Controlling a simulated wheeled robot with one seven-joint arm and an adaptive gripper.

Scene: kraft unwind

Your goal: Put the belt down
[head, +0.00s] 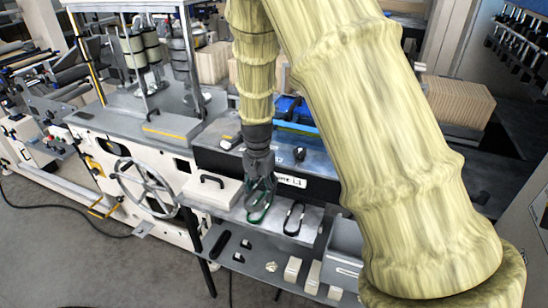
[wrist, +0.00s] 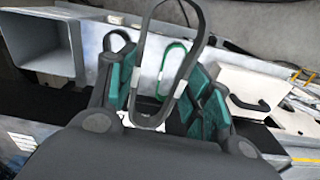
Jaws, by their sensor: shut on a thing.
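My gripper (head: 262,200) hangs over the grey shelf at the front of the machine. In the wrist view its teal-padded fingers (wrist: 168,100) are shut on a dark grey belt (wrist: 143,62), a long loop with pale bands, which stands up between them. A green belt (wrist: 184,50) shows behind the held loop; in the head view green also shows just below the fingertips. Another dark belt (head: 294,217) lies on the shelf to the right of my gripper; the wrist view shows part of it (wrist: 118,36). Whether the held belt touches the shelf cannot be told.
A white box with a black handle (head: 212,191) stands left of my gripper. A grey open bin (head: 345,240) is to the right; it also shows in the wrist view (wrist: 45,45). A lower shelf (head: 262,252) holds several small blocks. A handwheel (head: 143,188) is further left.

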